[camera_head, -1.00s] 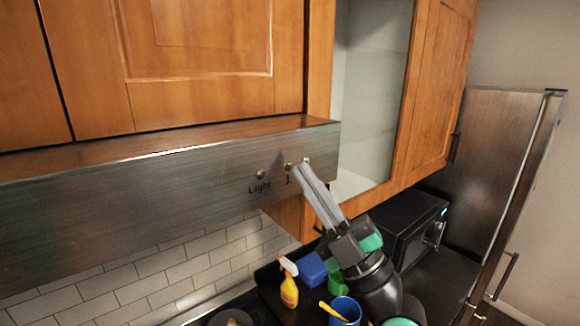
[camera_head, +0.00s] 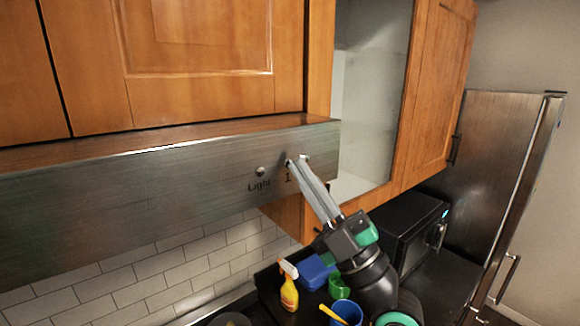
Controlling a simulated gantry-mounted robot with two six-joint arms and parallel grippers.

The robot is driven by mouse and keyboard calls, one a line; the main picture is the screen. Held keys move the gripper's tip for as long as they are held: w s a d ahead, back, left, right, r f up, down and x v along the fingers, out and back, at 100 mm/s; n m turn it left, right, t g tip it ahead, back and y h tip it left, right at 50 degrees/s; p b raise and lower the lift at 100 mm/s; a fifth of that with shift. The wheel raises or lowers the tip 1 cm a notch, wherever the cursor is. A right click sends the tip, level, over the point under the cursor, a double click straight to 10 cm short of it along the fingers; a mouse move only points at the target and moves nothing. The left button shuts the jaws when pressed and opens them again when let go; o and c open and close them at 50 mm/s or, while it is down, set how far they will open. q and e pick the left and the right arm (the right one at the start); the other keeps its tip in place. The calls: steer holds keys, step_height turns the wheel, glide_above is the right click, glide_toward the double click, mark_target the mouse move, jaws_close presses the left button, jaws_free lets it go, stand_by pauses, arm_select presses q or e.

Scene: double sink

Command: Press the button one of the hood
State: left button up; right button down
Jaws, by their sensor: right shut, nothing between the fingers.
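The steel hood (camera_head: 150,195) runs along under the orange wooden cabinets. Its front has a round button (camera_head: 261,171) above the word "Light" and a mark "1" to the right of that. The button above the "1" is largely hidden behind the tips of my right gripper (camera_head: 294,161). The gripper is shut and empty, pointing up and left at the hood front. Its tips look at or very near the button; I cannot tell if they touch. A further knob (camera_head: 307,158) shows just right of the tips. My left gripper is not in view.
An open cabinet door (camera_head: 428,90) stands right of the hood. Below are a yellow spray bottle (camera_head: 289,290), a blue cup (camera_head: 347,311), a green cup (camera_head: 338,287) and a black microwave (camera_head: 415,235). A steel fridge (camera_head: 505,180) is at the right.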

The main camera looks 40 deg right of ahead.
steer(key=shift+w, duration=0.15)
stand_by(0.3)
steer(key=shift+s, duration=0.6)
steer(key=s, duration=0.6)
steer(key=shift+a+p, duration=0.3)
